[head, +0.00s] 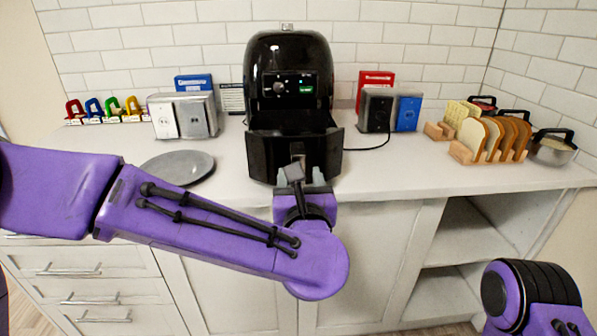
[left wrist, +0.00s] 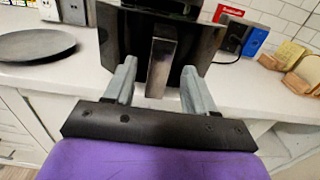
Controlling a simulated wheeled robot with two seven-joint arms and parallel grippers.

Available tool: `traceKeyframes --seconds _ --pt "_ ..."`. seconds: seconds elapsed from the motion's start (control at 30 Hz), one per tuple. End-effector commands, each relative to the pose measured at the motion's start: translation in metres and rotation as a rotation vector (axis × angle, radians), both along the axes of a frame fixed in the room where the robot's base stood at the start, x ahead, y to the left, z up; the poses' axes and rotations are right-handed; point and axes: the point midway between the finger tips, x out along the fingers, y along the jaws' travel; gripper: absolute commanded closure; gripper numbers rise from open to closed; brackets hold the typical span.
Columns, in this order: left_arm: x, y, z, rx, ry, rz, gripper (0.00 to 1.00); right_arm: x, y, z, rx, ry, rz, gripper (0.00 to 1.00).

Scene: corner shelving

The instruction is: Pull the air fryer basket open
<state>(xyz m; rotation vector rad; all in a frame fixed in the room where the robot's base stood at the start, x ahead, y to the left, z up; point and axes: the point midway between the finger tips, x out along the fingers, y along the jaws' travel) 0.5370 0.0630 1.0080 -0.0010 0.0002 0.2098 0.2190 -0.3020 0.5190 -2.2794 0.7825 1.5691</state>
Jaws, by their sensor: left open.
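The black air fryer (head: 287,55) stands on the counter against the tiled wall. Its basket (head: 262,158) is pulled out toward me, with a dark open gap visible between the body and the basket front. The grey basket handle (left wrist: 162,60) stands upright on the basket front. My left gripper (head: 304,180) is in front of the basket. In the left wrist view its two grey fingers (left wrist: 160,85) are open, one on each side of the handle, with gaps to both sides of it. My right gripper is out of view; only part of my right arm shows at the lower right.
A grey plate (head: 180,167) lies left of the basket. A silver toaster (head: 183,115) stands behind it. A black-and-blue toaster (head: 390,110) with a cable is right of the fryer.

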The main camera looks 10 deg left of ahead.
Motion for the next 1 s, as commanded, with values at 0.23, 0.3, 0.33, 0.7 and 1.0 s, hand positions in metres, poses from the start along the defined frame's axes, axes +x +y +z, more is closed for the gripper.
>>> traceKeyframes --seconds 0.23,0.3,0.33,0.7,1.0 --pt "-0.048 -0.01 -0.001 0.0 0.0 0.0 0.45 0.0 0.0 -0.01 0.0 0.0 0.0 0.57" --pt "-0.055 -0.012 -0.001 0.001 0.0 -0.001 0.45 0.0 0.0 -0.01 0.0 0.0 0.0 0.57" --pt "-0.056 -0.012 -0.001 0.001 -0.001 -0.001 0.45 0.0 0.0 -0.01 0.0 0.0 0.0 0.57" --pt "-0.057 -0.013 0.0 0.06 0.013 -0.005 0.45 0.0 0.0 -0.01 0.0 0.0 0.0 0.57" --pt "-0.028 0.009 -0.132 1.419 0.328 -0.325 0.45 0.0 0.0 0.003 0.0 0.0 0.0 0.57"
